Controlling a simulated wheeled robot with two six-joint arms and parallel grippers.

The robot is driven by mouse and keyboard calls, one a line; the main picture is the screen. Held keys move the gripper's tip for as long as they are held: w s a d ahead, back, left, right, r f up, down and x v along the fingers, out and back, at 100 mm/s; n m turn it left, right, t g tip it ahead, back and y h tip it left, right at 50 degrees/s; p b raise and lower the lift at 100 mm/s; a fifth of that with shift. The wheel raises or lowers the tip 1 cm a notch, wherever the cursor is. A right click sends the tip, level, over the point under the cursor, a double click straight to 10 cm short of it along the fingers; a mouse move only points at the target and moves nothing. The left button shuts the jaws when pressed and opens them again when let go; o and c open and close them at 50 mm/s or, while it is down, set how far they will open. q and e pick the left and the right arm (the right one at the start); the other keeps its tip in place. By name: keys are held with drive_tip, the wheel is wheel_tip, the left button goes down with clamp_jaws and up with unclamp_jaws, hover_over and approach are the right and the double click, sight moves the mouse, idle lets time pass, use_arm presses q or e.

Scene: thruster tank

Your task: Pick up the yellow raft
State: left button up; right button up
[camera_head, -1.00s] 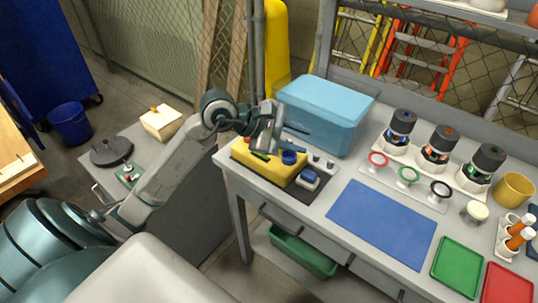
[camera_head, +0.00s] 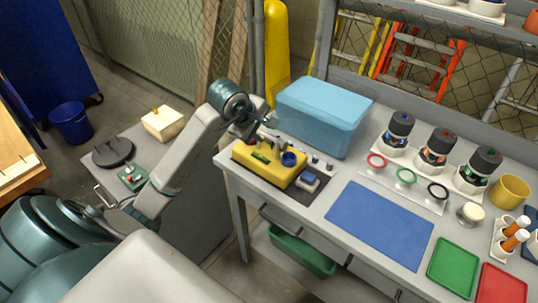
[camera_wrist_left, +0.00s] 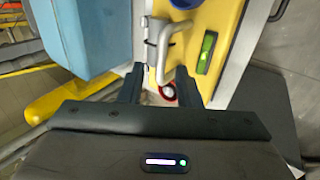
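The yellow raft (camera_head: 264,172) is a flat yellow block on a dark mat at the left end of the workbench. It carries a grey bent handle (camera_wrist_left: 180,50), a green vial-like piece (camera_wrist_left: 206,52) and a blue ring (camera_head: 289,158). My left gripper (camera_head: 262,137) is above the raft's back edge and partly hides it. In the left wrist view its two fingers (camera_wrist_left: 160,86) are apart with nothing held between them. The handle stands just beyond the fingertips, and whether they touch it I cannot tell. My right gripper is not in view.
A blue tank (camera_head: 320,115) stands close behind the raft. A small blue-and-white part (camera_head: 308,181) lies to the raft's right. A blue mat (camera_head: 380,224) further right is clear. Thrusters, rings and trays fill the bench's right side.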

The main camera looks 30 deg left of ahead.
sight(266, 134)
use_arm(q)
drive_tip(key=p+x, duration=0.1)
drive_tip(key=x, duration=0.2)
drive_tip(key=shift+w+d+f+p, duration=0.1)
drive_tip(key=shift+w+f+p, duration=0.05)
drive_tip(key=shift+f+p, duration=0.15)
drive_tip(key=shift+w+f, duration=0.15)
drive_tip(key=shift+f, duration=0.1)
clamp_jaws()
